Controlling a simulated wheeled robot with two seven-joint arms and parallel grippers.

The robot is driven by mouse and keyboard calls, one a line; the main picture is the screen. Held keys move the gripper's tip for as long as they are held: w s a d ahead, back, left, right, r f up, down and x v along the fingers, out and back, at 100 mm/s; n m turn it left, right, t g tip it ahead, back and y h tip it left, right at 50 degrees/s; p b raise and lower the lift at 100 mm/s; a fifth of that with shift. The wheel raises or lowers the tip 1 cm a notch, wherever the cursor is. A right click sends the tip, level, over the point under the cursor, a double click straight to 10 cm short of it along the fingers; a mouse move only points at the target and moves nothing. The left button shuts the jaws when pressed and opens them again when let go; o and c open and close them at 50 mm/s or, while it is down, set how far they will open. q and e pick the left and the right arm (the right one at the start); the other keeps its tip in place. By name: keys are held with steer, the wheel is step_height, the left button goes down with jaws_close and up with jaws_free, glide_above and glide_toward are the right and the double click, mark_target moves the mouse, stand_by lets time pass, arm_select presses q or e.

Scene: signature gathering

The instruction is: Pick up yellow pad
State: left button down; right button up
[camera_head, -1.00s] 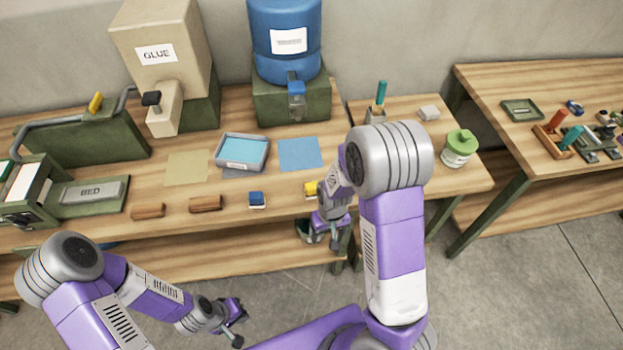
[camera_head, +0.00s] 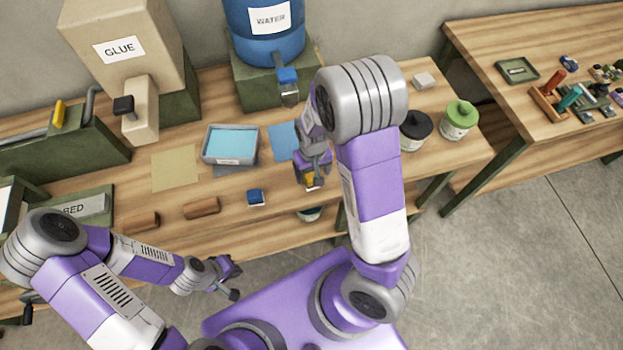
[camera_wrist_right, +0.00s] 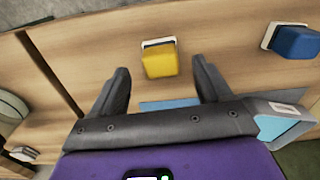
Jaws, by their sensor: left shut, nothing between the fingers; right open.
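The yellow pad (camera_head: 310,182) is a small yellow block on a white base on the workbench, partly hidden by my right gripper in the head view. In the right wrist view the yellow pad (camera_wrist_right: 160,58) shows between and slightly beyond the open fingertips, touching neither finger. My right gripper (camera_head: 312,170) is open and empty above it; its fingers also show in the right wrist view (camera_wrist_right: 160,72). My left gripper (camera_head: 234,280) is shut and empty, in front of the bench, away from the pad.
A similar blue pad (camera_head: 256,197) lies left of the yellow one, with brown blocks (camera_head: 202,207) further left. Behind are a blue-filled tray (camera_head: 231,144), a blue sheet (camera_head: 283,141) and the water dispenser (camera_head: 265,35).

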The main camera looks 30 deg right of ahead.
mark_target(312, 177)
step_height(312, 177, down, 4)
steer(key=shift+w+r+b, duration=0.1)
steer(key=shift+b, duration=0.25)
steer(key=c, duration=1.1)
step_height(312, 177, up, 10)
steer(key=p, duration=0.2)
steer(key=shift+r+p, duration=0.1)
steer(key=shift+p, duration=0.25)
